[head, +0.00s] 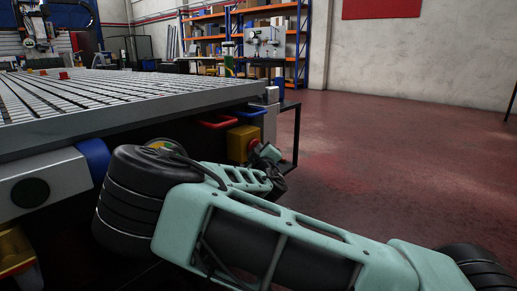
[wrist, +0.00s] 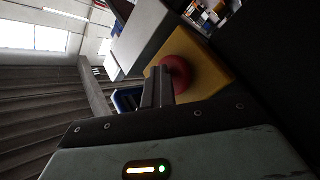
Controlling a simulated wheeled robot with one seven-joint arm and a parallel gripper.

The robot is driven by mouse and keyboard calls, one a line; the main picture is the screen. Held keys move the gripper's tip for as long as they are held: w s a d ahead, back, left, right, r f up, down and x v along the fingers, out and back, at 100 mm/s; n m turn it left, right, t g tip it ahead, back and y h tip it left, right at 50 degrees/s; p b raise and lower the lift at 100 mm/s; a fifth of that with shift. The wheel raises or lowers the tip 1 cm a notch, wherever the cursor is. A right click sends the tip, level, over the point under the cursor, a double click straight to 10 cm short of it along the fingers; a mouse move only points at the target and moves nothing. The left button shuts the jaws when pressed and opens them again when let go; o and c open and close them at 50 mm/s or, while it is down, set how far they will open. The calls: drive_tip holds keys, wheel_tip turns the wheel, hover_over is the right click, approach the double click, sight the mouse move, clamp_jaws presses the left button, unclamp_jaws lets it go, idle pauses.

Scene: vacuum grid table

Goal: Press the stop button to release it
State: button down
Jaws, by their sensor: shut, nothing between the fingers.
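The stop button is a red round knob (wrist: 181,76) on a yellow box (wrist: 212,58) in the wrist view. In the head view the yellow box (head: 239,140) hangs at the side of the table, and a bit of the red button (head: 253,146) shows beside my gripper (head: 261,153). My gripper also shows in the wrist view (wrist: 158,75). Its fingers are shut with nothing between them. The fingertips overlap the left side of the button in the wrist view. I cannot tell whether they touch it.
The grid table (head: 188,94) stands just above and left of my arm. A red bin (head: 217,123) and a blue bin (head: 247,112) hang under its edge near the yellow box. Open red floor (head: 400,150) lies to the right. Shelves (head: 270,20) stand far back.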

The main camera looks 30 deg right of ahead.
drive_tip(key=shift+w+a+y, duration=0.3)
drive_tip(key=shift+w+a, duration=0.1)
drive_tip(key=shift+a, duration=0.3)
drive_tip(key=s+d+p, duration=0.1)
drive_tip(key=s+d, duration=0.1)
drive_tip(key=s, duration=0.3)
drive_tip(key=shift+s+d+p, duration=0.25)
drive_tip(key=shift+s+p, duration=0.15)
